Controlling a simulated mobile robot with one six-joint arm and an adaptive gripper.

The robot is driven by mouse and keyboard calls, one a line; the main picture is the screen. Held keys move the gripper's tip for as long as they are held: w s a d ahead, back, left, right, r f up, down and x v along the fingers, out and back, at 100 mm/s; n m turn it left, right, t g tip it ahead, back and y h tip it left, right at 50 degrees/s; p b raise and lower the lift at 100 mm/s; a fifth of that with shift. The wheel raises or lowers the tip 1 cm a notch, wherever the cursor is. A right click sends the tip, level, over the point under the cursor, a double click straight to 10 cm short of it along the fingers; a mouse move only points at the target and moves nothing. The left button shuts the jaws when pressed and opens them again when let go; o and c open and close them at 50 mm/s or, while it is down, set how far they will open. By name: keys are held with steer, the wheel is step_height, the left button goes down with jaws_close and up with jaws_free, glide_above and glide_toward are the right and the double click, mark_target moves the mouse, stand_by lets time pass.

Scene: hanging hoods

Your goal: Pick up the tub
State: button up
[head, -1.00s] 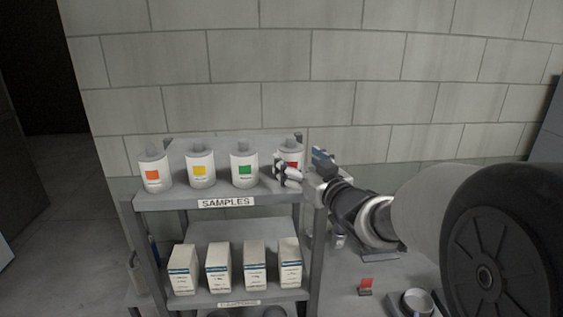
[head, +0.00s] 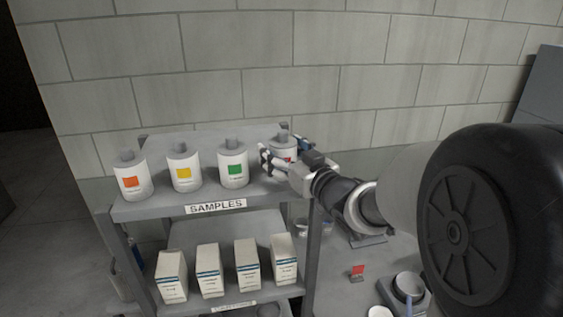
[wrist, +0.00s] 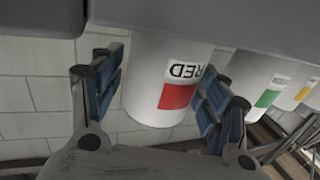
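A white tub with a red label and a grey cap (head: 283,143) stands at the right end of the top shelf. It also fills the middle of the wrist view (wrist: 165,75), where its label reads RED upside down. My gripper (head: 285,158) reaches it from the right and partly covers it in the head view. In the wrist view my gripper (wrist: 165,100) is open, with one blue-padded finger on each side of the tub. I cannot tell whether either pad touches it.
Tubs with orange (head: 131,177), yellow (head: 184,168) and green (head: 233,165) labels stand in a row to the left on the SAMPLES shelf (head: 165,209). Several white boxes (head: 246,263) stand on the shelf below. A bowl (head: 409,286) sits at lower right.

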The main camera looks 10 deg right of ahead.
steer(key=shift+w, duration=0.1)
steer(key=shift+c, duration=0.6)
steer(key=c, duration=0.4)
steer(key=shift+c, duration=0.4)
steer(key=shift+r, duration=0.15)
